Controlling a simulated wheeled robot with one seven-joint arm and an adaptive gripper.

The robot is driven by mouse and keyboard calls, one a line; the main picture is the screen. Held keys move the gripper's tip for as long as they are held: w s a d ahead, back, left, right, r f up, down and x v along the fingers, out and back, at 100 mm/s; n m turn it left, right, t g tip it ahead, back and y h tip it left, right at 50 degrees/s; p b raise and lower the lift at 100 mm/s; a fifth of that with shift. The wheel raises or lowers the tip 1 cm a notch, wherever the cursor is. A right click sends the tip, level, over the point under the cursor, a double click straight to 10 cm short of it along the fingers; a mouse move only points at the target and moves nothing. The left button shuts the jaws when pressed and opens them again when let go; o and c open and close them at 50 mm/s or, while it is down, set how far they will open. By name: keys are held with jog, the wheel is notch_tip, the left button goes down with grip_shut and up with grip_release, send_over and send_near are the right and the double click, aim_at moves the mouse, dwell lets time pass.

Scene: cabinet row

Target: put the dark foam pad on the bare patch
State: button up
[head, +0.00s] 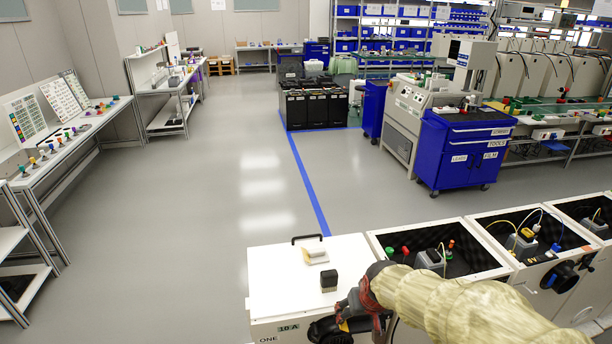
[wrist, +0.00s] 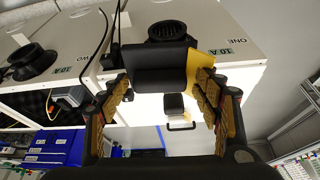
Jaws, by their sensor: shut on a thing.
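My gripper (wrist: 163,85) is shut on a dark, smooth-looking block (wrist: 158,68), which I take to be the dark foam pad. A flat yellow piece (wrist: 203,66) shows at its right side in the wrist view; I cannot tell whether it belongs to the pad. In the head view my gripper (head: 342,325) is low in front of the closed white cabinet (head: 278,270), and my arm partly hides it. I cannot make out the bare patch in either view.
On the white lid stand a small black block (head: 329,281) and a cream block (head: 315,256), near a black handle (head: 307,239). Open cabinets with dark textured lining (head: 402,240) and wired parts continue to the right. A round black fitting (wrist: 168,32) sticks out of a cabinet front.

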jog(key=w+d+f+m, duration=0.1)
jog(key=d+f, duration=0.4)
jog(key=f, duration=0.8)
jog(key=shift+w+d, duration=0.15)
jog(key=shift+w, duration=0.45)
jog(key=shift+f, duration=0.25)
